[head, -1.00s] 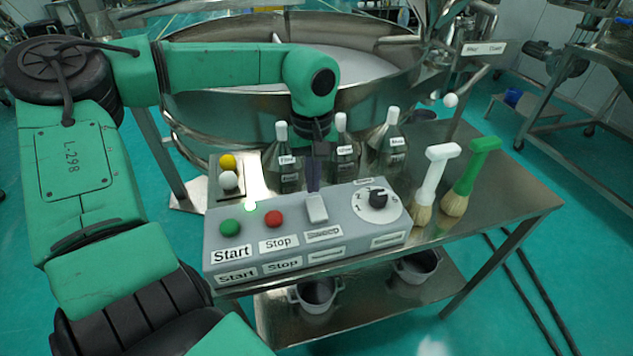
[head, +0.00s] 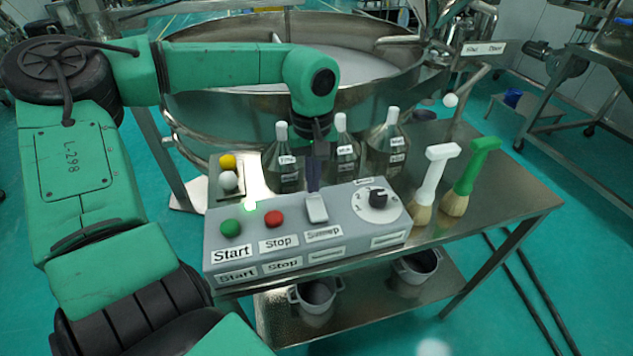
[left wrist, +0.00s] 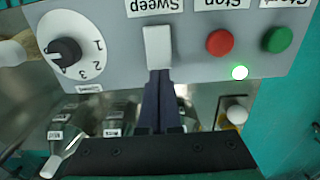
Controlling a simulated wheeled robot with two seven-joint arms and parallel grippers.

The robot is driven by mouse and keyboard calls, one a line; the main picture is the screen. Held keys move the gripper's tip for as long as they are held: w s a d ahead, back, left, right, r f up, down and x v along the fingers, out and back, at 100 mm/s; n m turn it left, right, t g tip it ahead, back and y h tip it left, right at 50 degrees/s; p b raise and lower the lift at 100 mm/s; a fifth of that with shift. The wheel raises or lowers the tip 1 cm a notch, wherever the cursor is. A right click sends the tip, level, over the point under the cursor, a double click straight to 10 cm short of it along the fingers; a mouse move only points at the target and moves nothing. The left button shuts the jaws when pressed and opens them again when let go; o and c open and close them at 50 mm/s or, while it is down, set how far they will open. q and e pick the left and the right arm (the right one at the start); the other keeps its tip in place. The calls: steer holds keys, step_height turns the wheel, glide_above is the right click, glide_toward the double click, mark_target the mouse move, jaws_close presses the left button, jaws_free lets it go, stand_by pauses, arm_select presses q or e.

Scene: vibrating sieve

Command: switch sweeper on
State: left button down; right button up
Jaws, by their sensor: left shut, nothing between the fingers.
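The grey control box (head: 290,255) sits on the front of the metal table. It has a white rocker switch (head: 316,208) labelled Sweep, which also shows in the left wrist view (left wrist: 158,47). My left gripper (head: 313,188) points down at the back edge of this switch, fingers shut and empty. In the left wrist view the dark fingertips (left wrist: 159,76) meet the switch's edge and seem to touch it. I cannot tell for certain which way the switch is tilted. My right gripper is not in view.
Green (head: 230,227) and red (head: 273,218) buttons are left of the switch, a dial (head: 377,198) right. Several bottles (head: 388,150) stand behind the box. White (head: 433,180) and green (head: 468,180) brushes stand to the right. A round sieve (head: 360,70) is behind.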

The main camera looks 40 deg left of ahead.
arm_select(q)
steer(key=shift+f+b, duration=1)
steer(key=shift+f, duration=0.2)
stand_by(0.7)
steer(key=shift+r, duration=0.15)
step_height(320, 180, up, 7)
steer(key=p, duration=0.5)
stand_by(0.4)
